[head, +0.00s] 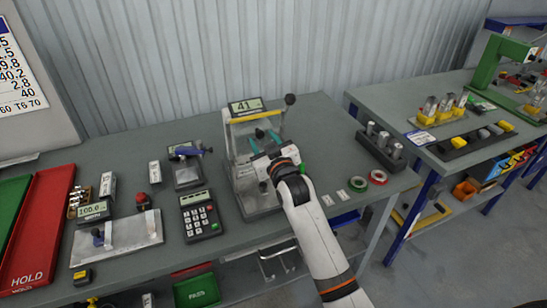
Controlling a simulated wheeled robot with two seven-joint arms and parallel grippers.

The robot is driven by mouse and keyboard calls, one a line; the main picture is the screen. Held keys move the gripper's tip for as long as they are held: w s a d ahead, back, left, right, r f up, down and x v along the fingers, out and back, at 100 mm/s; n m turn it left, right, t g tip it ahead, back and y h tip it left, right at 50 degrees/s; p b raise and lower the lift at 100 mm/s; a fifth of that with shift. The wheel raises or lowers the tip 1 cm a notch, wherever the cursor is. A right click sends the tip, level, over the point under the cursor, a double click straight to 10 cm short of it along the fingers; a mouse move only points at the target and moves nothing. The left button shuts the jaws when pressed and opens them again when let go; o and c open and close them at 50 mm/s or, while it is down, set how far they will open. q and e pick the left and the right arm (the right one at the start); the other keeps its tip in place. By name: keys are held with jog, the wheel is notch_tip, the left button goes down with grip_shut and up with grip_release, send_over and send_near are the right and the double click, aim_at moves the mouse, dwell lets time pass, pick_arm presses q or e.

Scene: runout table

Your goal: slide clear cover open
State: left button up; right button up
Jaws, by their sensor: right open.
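A bench device with a clear cover (243,143) stands near the back of the grey table. It has a yellow bar (256,117) across its upper front, a small display reading 41 (245,106) on top and a dark round knob at its upper right. My right gripper (264,137) is in front of the device, its teal fingertips spread apart below the yellow bar. I see nothing between the fingers. Whether they touch the cover cannot be told. My right wrist and forearm hide part of the device's lower right. My left gripper is not in view.
A calculator (200,216) and a small device with a blue lever (186,168) stand to the left. A black block with metal cylinders (381,147) and tape rolls (378,177) lie to the right. Red (42,228) and green trays are at far left.

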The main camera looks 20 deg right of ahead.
jog(key=s+b, duration=0.2)
jog(key=s, duration=0.8)
jog(key=shift+d, duration=0.2)
jog(key=s+f+g, duration=0.6)
jog(key=s+f, duration=0.4)
jog(key=f, duration=0.2)
jog(key=s+f+m+g, duration=0.1)
jog(key=s+f+g, duration=0.3)
jog(key=s, duration=0.6)
jog(key=s+f+g, duration=0.4)
jog(key=s, duration=0.7)
notch_tip(320, 180, down, 28)
jog(key=s+g+b, duration=0.1)
jog(key=g+b, duration=0.1)
jog(key=s+d+f+g+b, duration=0.1)
jog(key=s+d+f+b, duration=0.1)
jog(key=s+f, duration=1.4)
notch_tip(320, 180, down, 3)
jog(key=shift+s+d+r+h, duration=0.2)
jog(key=shift+s+d+h, duration=0.15)
jog(key=shift+d, duration=0.2)
